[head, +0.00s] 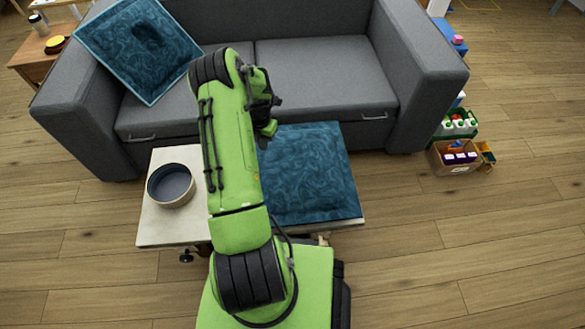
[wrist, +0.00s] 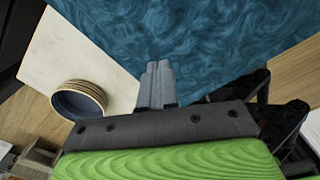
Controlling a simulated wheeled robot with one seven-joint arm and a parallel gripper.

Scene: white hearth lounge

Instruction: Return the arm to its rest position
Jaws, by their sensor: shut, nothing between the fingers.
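My green arm reaches forward from my base over a low table (head: 152,225) in the head view. My gripper (wrist: 158,68) shows in the wrist view with its two grey fingers together and nothing between them. It is above the table, near the edge of a blue patterned cushion (head: 308,175). The cushion fills the upper part of the wrist view (wrist: 200,40). In the head view the fingertips are hidden behind the arm.
A round bowl (head: 171,186) stands on the table's left part. A grey sofa (head: 320,75) with another blue cushion (head: 138,45) stands behind. A box of goods (head: 455,158) sits on the floor at right. Wooden floor (head: 440,245) lies clear at front right.

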